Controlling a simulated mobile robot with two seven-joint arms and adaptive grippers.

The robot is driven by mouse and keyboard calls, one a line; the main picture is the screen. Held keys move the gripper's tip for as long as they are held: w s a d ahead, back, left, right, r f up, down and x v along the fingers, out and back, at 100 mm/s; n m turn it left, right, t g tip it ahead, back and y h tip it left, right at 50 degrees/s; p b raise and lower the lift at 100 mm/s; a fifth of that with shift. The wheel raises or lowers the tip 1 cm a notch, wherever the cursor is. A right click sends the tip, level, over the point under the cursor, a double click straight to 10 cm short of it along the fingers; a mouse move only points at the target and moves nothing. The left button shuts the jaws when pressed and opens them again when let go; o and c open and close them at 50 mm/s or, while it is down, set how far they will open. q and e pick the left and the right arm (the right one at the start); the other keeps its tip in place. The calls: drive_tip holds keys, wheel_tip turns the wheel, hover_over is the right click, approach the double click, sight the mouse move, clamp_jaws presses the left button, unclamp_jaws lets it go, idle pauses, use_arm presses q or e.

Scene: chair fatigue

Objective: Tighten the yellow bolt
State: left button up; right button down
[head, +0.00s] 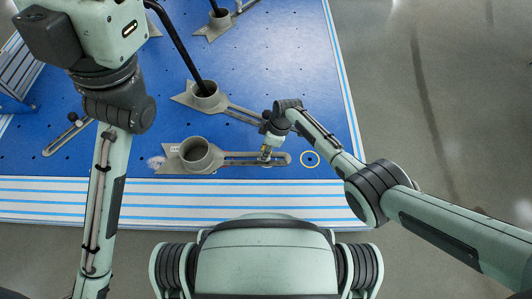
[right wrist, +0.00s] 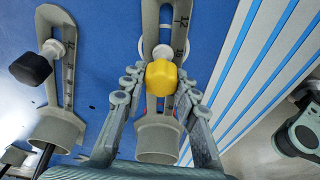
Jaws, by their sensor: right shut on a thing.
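The yellow bolt (right wrist: 161,77) has a faceted yellow head and sits at the slot of a grey slotted bracket (right wrist: 181,17) with a round cup. My right gripper (right wrist: 158,84) has its fingers on both sides of the bolt head and is shut on it. In the head view the same gripper (head: 266,149) reaches down over the slotted arm of the nearer bracket (head: 222,159), and the bolt is mostly hidden there. My left arm rises at the left of the head view; its gripper is out of the picture.
A second bracket (head: 205,101) behind holds a black pole (head: 178,47) in its cup. A black-headed bolt (right wrist: 31,68) stands on the neighbouring bracket in the wrist view. Open grey floor lies further right.

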drive_tip(key=shift+s, duration=0.1)
drive_tip(key=shift+r+m+p, duration=0.15)
drive_tip(key=shift+m+p, duration=0.55)
drive_tip(key=shift+m, duration=0.2)
drive_tip(key=shift+m+t+h+p, duration=0.3)
drive_tip(key=shift+m+t+p, duration=0.1)
drive_tip(key=shift+m, duration=0.4)
drive_tip(key=shift+f+m, duration=0.2)
drive_tip(key=shift+m, duration=0.1)
